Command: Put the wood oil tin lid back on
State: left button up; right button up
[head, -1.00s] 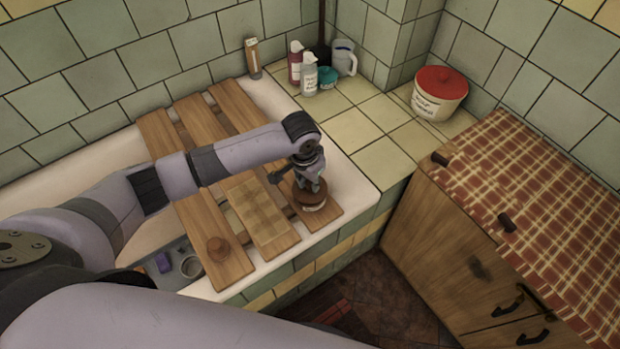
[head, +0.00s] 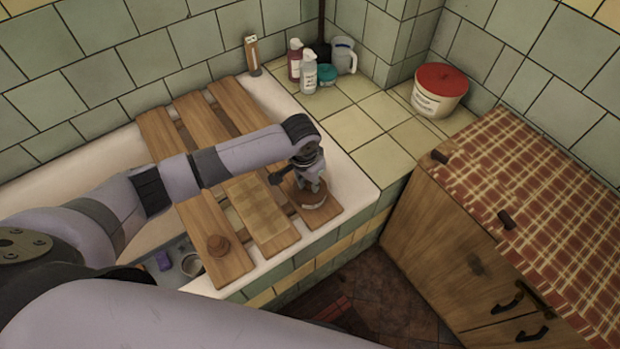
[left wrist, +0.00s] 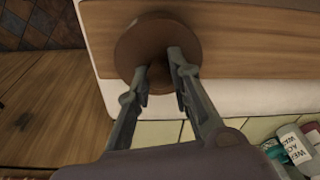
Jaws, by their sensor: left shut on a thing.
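My left gripper (head: 311,180) is shut on the knob of a round brown lid, above the right-hand board. The lid (left wrist: 134,47) shows from above in the left wrist view, with both fingertips on its knob. In the head view a pale band (head: 315,205) shows at the front, just under the brown round shape; it looks like part of the tin. The lid and gripper hide most of the tin. I cannot tell whether the lid is seated on it or just above it. My right gripper is not in view.
Wooden boards (head: 165,135) lie across the white basin (head: 352,178). Bottles (head: 309,75), a jug (head: 344,56) and a red-lidded pot (head: 440,90) stand at the back. The tiled ledge between is clear.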

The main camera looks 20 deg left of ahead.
pick_arm(q)
jog(key=o, duration=0.9)
jog(key=shift+o, duration=0.2)
jog(key=o, duration=0.4)
jog(key=shift+c, duration=0.2)
jog(key=shift+r, duration=0.1)
jog(key=shift+r+p, duration=0.4)
jog(key=shift+p, duration=0.2)
jog(key=shift+r+p, duration=3.05)
jog(key=shift+p, duration=0.65)
